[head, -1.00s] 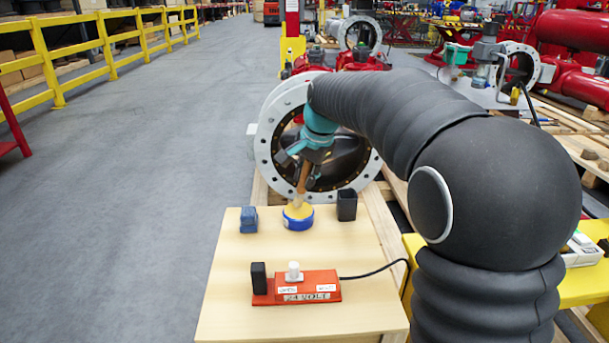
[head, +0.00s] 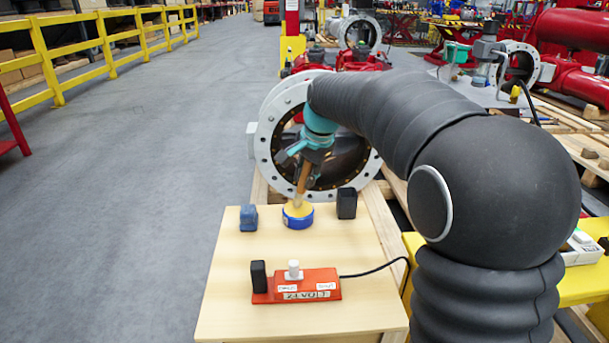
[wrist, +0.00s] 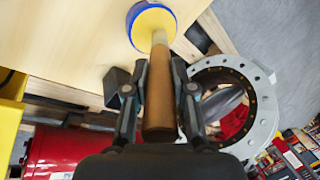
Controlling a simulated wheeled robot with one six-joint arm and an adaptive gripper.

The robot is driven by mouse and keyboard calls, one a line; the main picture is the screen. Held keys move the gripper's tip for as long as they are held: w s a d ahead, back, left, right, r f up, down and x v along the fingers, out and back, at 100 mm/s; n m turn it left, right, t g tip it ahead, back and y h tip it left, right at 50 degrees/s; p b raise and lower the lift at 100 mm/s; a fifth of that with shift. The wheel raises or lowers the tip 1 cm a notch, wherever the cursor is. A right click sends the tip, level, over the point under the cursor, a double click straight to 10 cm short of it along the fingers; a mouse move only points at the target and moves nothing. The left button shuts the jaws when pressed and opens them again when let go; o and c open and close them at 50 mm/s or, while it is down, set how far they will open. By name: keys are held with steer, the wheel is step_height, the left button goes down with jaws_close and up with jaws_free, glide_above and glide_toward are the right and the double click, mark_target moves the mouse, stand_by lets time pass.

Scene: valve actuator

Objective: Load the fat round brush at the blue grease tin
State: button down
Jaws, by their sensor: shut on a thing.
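My gripper (head: 308,166) is shut on the wooden handle of the round brush (head: 303,177). The brush hangs nearly upright, its pale head at the yellow contents of the blue grease tin (head: 299,221). The tin stands near the far edge of the wooden table. In the wrist view, my gripper (wrist: 158,70) has a finger on each side of the brown brush handle (wrist: 159,95), which points at the blue tin (wrist: 150,8). How deep the bristles sit in the grease is hidden.
On the table (head: 222,300) a blue block (head: 248,218) stands left of the tin and a dark open cup (head: 346,203) right of it. A red box (head: 310,284) with a white knob and cable lies nearer. A large flanged valve (head: 262,150) stands behind the table.

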steer(key=shift+f, duration=0.45)
stand_by(1.5)
steer(key=shift+r, duration=0.15)
steer(key=shift+r+p, duration=2.85)
steer(key=shift+r, duration=0.6)
